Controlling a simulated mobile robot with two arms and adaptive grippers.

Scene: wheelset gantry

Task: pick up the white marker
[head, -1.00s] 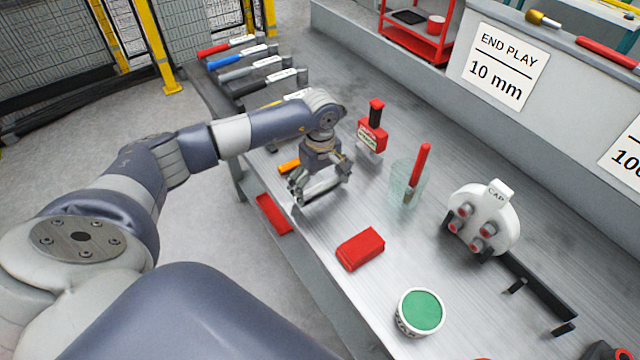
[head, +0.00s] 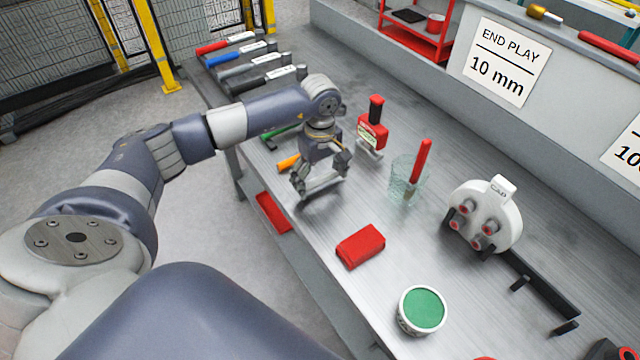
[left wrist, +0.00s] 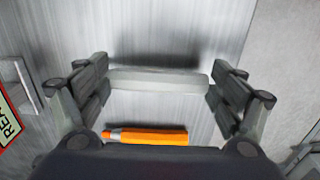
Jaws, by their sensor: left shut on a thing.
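The white marker (left wrist: 160,80) lies crosswise between the fingers of my left gripper (left wrist: 160,90) in the left wrist view, its ends against the two finger pads. In the head view my left gripper (head: 321,183) is over the left part of the metal bench, shut on the marker (head: 322,184), which appears a little above the bench top. My right gripper is not in view.
An orange marker (left wrist: 148,136) lies close to my left gripper. Near it are a red-handled tool (head: 373,128), a glass (head: 402,184) holding a red marker, and a red block (head: 360,247). Several hammers (head: 240,60) lie at the far left. A green-topped tub (head: 422,310) stands in front.

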